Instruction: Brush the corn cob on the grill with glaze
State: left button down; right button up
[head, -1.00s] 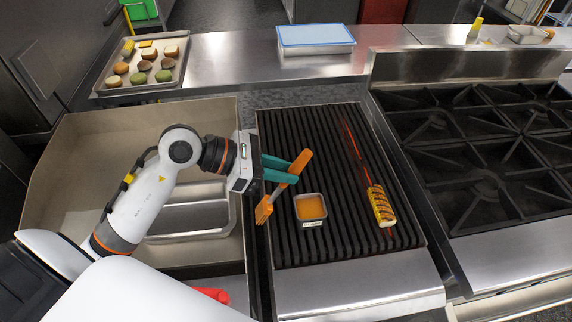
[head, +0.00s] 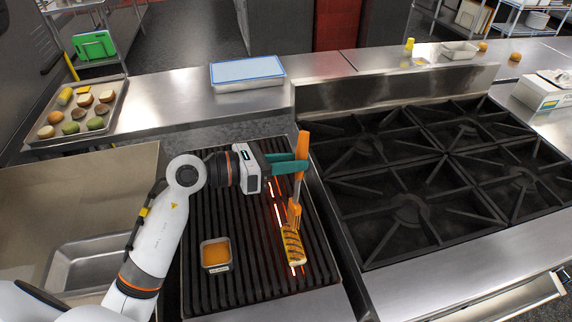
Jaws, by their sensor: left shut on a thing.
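The corn cob (head: 293,247) lies on the right part of the grill (head: 235,285), yellow with dark char marks, along a glowing red bar. My left gripper (head: 288,164) is shut on the orange brush (head: 301,160) by its handle, above the grill. The brush hangs nearly upright with its bristles down at the far end of the cob. They appear to meet the cob, but I cannot tell whether they touch. A small square dish of orange glaze (head: 215,253) sits on the grill left of the cob. My right gripper is out of view.
A black burner range (head: 420,180) adjoins the grill on the right. A tray (head: 117,112) of buns and vegetables stands at the back left. A blue-topped container (head: 247,72) sits on the back counter. A steel basin (head: 75,200) lies left of the grill.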

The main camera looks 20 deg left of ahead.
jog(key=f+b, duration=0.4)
jog(key=b, duration=0.1)
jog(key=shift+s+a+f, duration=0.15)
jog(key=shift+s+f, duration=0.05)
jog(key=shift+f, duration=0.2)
